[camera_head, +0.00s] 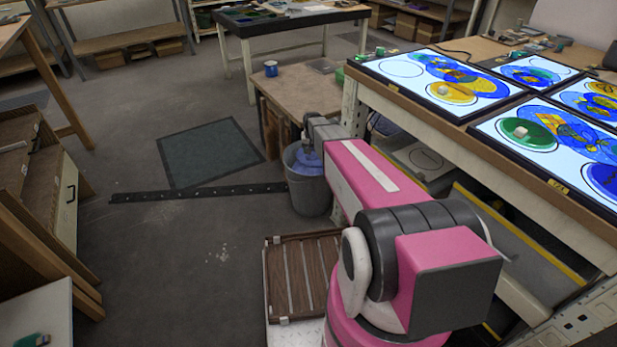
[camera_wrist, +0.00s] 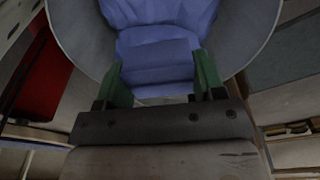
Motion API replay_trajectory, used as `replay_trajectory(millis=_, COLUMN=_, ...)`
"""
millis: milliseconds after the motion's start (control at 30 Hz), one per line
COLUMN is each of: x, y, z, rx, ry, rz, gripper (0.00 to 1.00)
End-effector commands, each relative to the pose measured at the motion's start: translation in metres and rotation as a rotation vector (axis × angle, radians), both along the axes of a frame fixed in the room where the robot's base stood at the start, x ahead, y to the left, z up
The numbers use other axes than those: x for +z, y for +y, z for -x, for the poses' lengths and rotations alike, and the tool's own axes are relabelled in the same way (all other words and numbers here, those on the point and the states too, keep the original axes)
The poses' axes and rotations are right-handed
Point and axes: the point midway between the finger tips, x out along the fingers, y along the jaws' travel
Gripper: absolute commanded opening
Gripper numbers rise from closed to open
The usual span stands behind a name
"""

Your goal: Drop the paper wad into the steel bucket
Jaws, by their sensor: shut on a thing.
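The steel bucket (camera_head: 309,194) stands on the floor beside the wooden bench, grey and round. In the wrist view its curved grey wall (camera_wrist: 258,28) surrounds the upper part of the picture. My gripper (camera_wrist: 158,78) has green fingers on both sides of a crumpled blue paper wad (camera_wrist: 158,55) and is shut on it. More blue crumpled material shows beyond it, and I cannot tell whether it is the same piece. In the head view blue shows at the bucket's mouth, under the end of my arm. The wad is at the bucket's opening; its exact height is unclear.
A low wooden bench (camera_head: 300,90) with a blue mug (camera_head: 271,68) stands behind the bucket. A light table with painted glass panels (camera_head: 440,75) is at right. A dark metal strip (camera_head: 200,192) and a dark mat (camera_head: 210,152) lie on the floor at left.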

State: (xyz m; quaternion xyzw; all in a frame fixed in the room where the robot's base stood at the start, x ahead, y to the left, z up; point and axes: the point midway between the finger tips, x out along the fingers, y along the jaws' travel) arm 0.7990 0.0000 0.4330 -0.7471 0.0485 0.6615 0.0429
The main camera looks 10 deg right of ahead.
Motion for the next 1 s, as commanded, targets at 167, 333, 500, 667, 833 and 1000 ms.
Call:
replay_trajectory(millis=167, x=-0.018, y=0.0, z=-0.001, rx=0.0, ry=0.001, rz=0.0, gripper=0.41)
replay_trajectory(millis=333, x=-0.037, y=0.0, z=-0.001, rx=0.0, ry=0.001, rz=0.0, gripper=0.41)
replay_trajectory(millis=500, x=-0.048, y=0.0, z=-0.001, rx=0.0, ry=0.001, rz=0.0, gripper=0.41)
replay_trajectory(millis=667, x=-0.05, y=0.0, z=0.0, rx=0.0, ry=0.0, rz=0.0, gripper=0.41)
replay_trajectory(millis=833, x=-0.05, y=0.0, z=0.0, rx=0.0, ry=0.0, rz=0.0, gripper=0.76)
replay_trajectory(millis=1000, x=-0.05, y=0.0, z=0.0, rx=0.0, ry=0.0, rz=0.0, gripper=0.93)
